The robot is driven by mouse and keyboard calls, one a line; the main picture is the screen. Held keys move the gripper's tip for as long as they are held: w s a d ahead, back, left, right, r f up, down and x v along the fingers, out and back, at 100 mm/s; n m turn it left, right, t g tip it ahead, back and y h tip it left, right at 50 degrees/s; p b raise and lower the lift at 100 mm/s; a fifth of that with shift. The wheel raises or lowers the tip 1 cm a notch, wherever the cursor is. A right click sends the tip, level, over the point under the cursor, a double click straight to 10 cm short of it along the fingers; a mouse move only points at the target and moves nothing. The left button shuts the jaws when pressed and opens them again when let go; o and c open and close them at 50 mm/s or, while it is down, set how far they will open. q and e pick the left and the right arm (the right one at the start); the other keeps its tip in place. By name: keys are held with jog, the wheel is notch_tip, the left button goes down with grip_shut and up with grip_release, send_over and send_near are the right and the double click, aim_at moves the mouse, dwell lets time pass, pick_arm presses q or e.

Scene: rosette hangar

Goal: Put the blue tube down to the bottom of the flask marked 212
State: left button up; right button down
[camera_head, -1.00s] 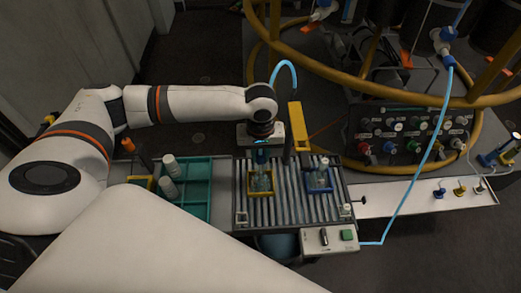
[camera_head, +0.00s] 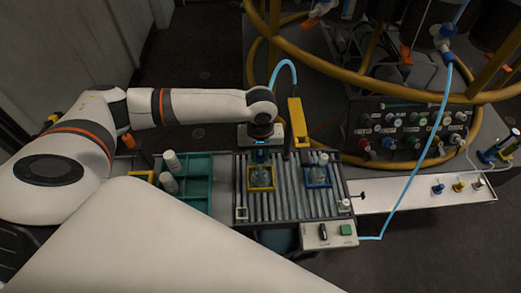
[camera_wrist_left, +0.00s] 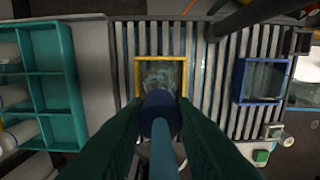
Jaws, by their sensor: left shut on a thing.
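My left gripper (camera_head: 261,148) is over the slatted rack, just above a clear flask in a yellow square frame (camera_head: 261,188). In the left wrist view, its dark green fingers (camera_wrist_left: 160,128) are shut on the blue tube (camera_wrist_left: 164,155), whose dark blue end (camera_wrist_left: 160,104) points at the yellow-framed flask (camera_wrist_left: 160,73). The end overlaps the near side of that frame; I cannot tell whether it is inside the flask. A second clear flask (camera_head: 318,178) sits in a blue frame to the right. No number can be read on either flask. My right gripper is not in view.
A teal tray (camera_head: 197,185) with white bottles stands left of the rack (camera_head: 292,208). A yellow post (camera_head: 298,120) rises behind the rack. A control box (camera_head: 330,236) is at its front right. A light-blue hose (camera_head: 418,160) crosses the right side.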

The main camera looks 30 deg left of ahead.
pick_arm(q)
jog(key=shift+f, duration=0.1)
jog(key=o, duration=1.5)
jog(key=shift+r+p, duration=3.05)
jog(key=shift+p, duration=1.4)
jog(key=shift+s+f, duration=0.1)
